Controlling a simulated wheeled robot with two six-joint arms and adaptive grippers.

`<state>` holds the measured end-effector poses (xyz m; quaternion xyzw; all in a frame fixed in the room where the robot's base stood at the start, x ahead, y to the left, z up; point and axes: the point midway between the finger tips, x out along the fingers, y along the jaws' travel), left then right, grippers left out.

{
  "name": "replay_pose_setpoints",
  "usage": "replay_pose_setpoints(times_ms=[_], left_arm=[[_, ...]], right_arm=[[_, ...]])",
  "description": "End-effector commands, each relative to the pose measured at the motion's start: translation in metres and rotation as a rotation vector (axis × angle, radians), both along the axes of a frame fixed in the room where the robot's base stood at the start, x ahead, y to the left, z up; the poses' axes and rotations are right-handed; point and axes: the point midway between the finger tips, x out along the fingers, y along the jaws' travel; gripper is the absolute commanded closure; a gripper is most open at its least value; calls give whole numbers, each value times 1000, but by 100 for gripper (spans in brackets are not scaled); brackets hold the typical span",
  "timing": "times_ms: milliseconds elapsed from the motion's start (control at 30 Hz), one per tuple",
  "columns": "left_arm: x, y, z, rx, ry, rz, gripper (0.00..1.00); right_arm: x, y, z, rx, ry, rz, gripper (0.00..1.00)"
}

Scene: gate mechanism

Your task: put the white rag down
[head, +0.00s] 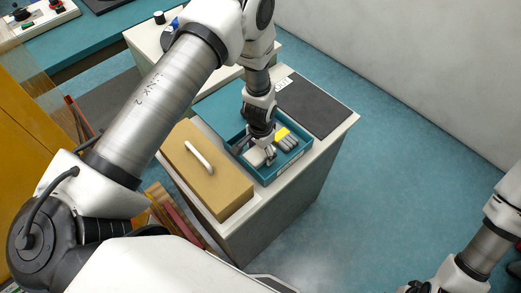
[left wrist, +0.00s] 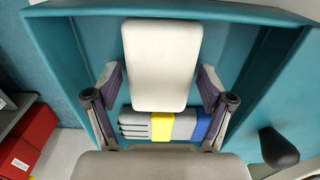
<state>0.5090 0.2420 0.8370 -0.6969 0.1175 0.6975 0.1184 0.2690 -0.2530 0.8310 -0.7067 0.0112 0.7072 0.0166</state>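The white rag (left wrist: 161,65) is a pale rounded rectangle inside the teal tray (left wrist: 268,75). It also shows in the head view (head: 254,157), partly hidden by my gripper. My left gripper (left wrist: 160,82) is down in the tray, with one finger on each side of the rag. The fingers are spread wide, with narrow gaps to the rag's edges. Whether the rag rests fully on the tray floor is hard to tell. My right gripper (head: 418,287) is only partly in view at the bottom edge, and its fingers are cut off.
A grey bundle with a yellow band (left wrist: 162,126) lies in the tray beside the rag. A tan box lid with a white handle (head: 207,172) is left of the tray. A dark mat (head: 318,105) lies behind it. Floor to the right is clear.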

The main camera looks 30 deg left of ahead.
Motion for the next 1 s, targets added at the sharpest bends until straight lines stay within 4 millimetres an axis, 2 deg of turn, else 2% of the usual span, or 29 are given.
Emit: replay_pose_setpoints(times_ms=[267,367,433,567,800,900,1000], left_arm=[[0,0,1,0,0,0,11],[1,0,6,0,-1,0,11],[1,0,12,0,-3,0,11],[2,0,40,0,-5,0,11],[1,0,100,1,-4,0,11],[1,0,116,0,-2,0,11],[0,0,122,0,0,0,11]], right_arm=[[0,0,1,0,0,0,60],[0,0,3,0,-1,0,60],[0,0,-3,0,-1,0,60],[0,0,-14,0,0,0,60],[0,0,-29,0,0,0,60],[0,0,-31,0,0,0,60],[0,0,-32,0,0,0,60]])
